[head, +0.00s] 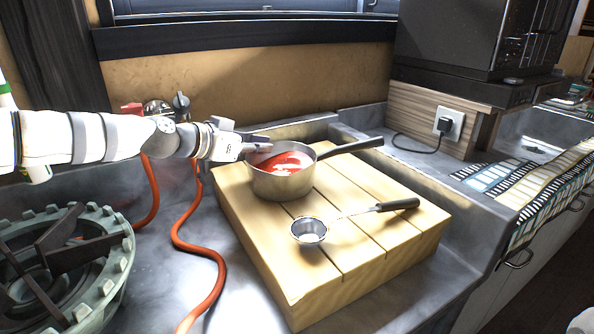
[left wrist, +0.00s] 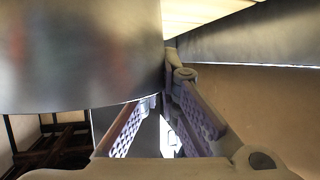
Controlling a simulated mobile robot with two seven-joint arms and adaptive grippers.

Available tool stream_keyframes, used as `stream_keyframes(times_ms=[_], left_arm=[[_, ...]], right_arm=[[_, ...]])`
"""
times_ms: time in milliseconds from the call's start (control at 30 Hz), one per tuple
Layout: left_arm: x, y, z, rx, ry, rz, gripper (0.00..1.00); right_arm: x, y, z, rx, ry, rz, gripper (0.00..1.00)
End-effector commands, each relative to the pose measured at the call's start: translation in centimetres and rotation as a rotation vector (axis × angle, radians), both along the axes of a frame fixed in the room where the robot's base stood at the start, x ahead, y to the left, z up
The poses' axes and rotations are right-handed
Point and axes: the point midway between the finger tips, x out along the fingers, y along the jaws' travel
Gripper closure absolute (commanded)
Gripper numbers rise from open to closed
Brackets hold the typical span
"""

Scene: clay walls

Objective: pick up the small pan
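The small pan (head: 283,184) is a metal saucepan with red sauce in it. It stands upright on a wooden board (head: 335,277), and its dark-tipped handle points right and back. My left gripper (head: 266,144) is at the pan's left rear rim, with its fingers apart. In the left wrist view, the pan's grey wall (left wrist: 80,55) fills the upper left, close to my left gripper (left wrist: 165,85). The wall hides the tip of one finger. I cannot tell whether the fingers touch the pan or straddle its rim.
A small metal cup with a long handle (head: 309,232) lies on the board in front of the pan. A gas burner (head: 113,255) and an orange hose (head: 182,238) are at left. A dark appliance (head: 450,40) stands at back right.

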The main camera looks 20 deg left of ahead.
Motion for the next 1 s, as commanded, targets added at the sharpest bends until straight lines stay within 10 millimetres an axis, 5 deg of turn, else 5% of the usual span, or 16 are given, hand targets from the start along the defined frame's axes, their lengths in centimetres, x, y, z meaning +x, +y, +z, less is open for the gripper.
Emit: stream_keyframes(times_ms=[467,667,1000], left_arm=[[0.1,0.0,1.4,-0.001,-0.007,0.001,1.00],[-0.1,-0.1,4.1,0.000,-0.010,-0.001,1.00],[-3.9,-1.6,9.3,-0.001,-0.017,-0.001,1.00]], right_arm=[[0.2,0.0,0.2,0.000,-0.007,0.000,0.60],[0.7,0.0,0.9,0.000,-0.024,0.000,0.60],[3.2,0.0,3.5,0.000,-0.107,-0.003,0.60]])
